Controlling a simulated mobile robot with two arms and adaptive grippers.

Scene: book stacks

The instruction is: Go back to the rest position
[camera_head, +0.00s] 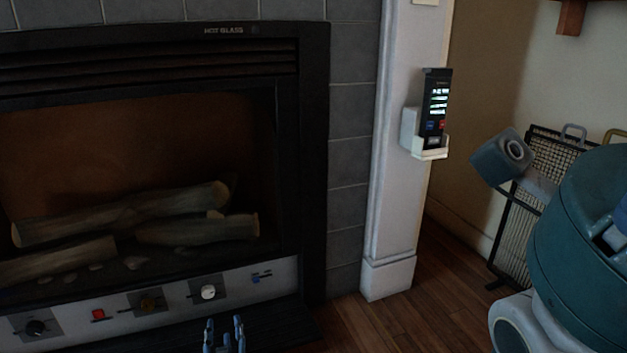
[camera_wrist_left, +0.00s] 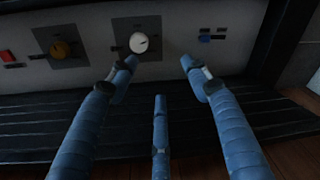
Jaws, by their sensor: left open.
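My left gripper (camera_head: 224,335) shows at the bottom edge of the head view, low in front of the fireplace's control panel (camera_head: 180,297). In the left wrist view its blue fingers (camera_wrist_left: 160,76) are spread open with nothing between them. The white knob (camera_wrist_left: 139,43) on the panel lies just beyond the left fingertip, and I cannot tell whether they touch. It also shows in the head view (camera_head: 208,292). My right gripper is not in view.
The fireplace (camera_head: 313,150) with logs (camera_head: 130,213) fills the left. A yellowish knob (camera_head: 149,301) and a red switch (camera_head: 98,315) sit on its panel. A remote (camera_head: 436,103) sits in a white wall holder (camera_head: 428,147). A black mesh screen (camera_head: 505,235) stands at right. Some wood floor (camera_head: 400,325) is bare.

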